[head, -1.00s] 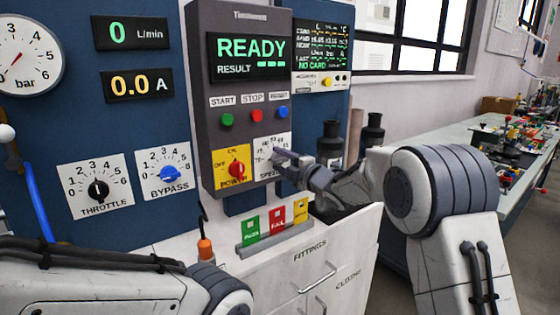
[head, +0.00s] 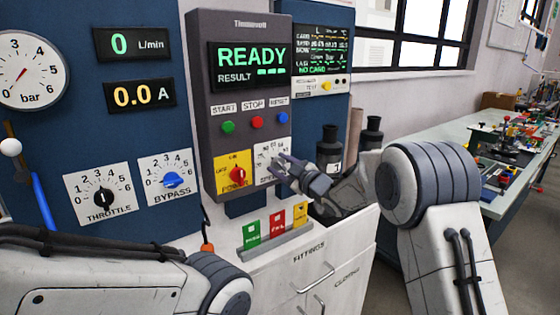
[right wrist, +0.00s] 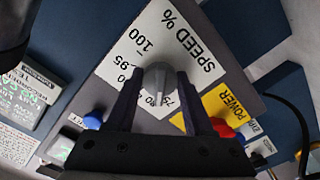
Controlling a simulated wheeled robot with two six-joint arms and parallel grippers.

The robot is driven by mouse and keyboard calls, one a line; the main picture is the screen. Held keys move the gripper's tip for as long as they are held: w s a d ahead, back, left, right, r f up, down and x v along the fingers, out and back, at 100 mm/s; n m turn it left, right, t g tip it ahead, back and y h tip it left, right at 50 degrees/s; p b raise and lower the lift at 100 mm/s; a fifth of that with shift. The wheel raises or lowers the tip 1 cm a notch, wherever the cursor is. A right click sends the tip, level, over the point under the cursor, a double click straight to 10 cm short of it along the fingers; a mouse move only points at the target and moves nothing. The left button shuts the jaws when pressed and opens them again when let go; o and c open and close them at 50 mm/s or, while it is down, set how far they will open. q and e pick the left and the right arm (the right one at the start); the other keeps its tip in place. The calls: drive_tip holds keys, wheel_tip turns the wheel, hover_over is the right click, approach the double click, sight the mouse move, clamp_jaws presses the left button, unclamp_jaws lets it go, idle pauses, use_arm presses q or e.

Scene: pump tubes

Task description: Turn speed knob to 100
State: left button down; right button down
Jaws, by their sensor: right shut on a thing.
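The speed knob (right wrist: 157,78) is a grey knob on a white plate marked SPEED % (right wrist: 168,45), with 100 and 95 readable in the right wrist view. My right gripper (right wrist: 158,82) has one finger on each side of it and is shut on it. The fingers hide some of the scale, and I cannot tell which number the knob points to. In the head view the right gripper (head: 282,166) reaches the speed plate (head: 268,152) from the right and covers the knob. My left gripper is out of view.
Left of the speed plate is the red power switch (head: 237,175) on a yellow plate. Green, red and blue buttons (head: 256,122) sit above, under the READY display (head: 250,66). Coloured cards (head: 277,225) stand in a holder below the gripper. Dark bottles (head: 329,148) stand behind my right arm.

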drive_tip(key=m+p, duration=0.3)
drive_tip(key=m, duration=0.3)
drive_tip(key=shift+m, duration=0.3)
drive_tip(key=m+p, duration=0.4)
drive_tip(key=m, duration=0.2)
drive_tip(key=m+p, duration=0.3)
drive_tip(key=m, duration=0.3)
drive_tip(key=shift+m, duration=0.3)
drive_tip(key=m+p, duration=0.2)
drive_tip(key=m, duration=0.1)
drive_tip(key=shift+s, duration=0.1)
drive_tip(key=shift+f+m+p, duration=0.15)
drive_tip(key=shift+m+p, duration=0.55)
drive_tip(key=shift+m, duration=1.2)
drive_tip(key=shift+a, duration=0.1)
drive_tip(key=shift+c, duration=1.7)
unclamp_jaws()
drive_tip(key=shift+o, duration=0.3)
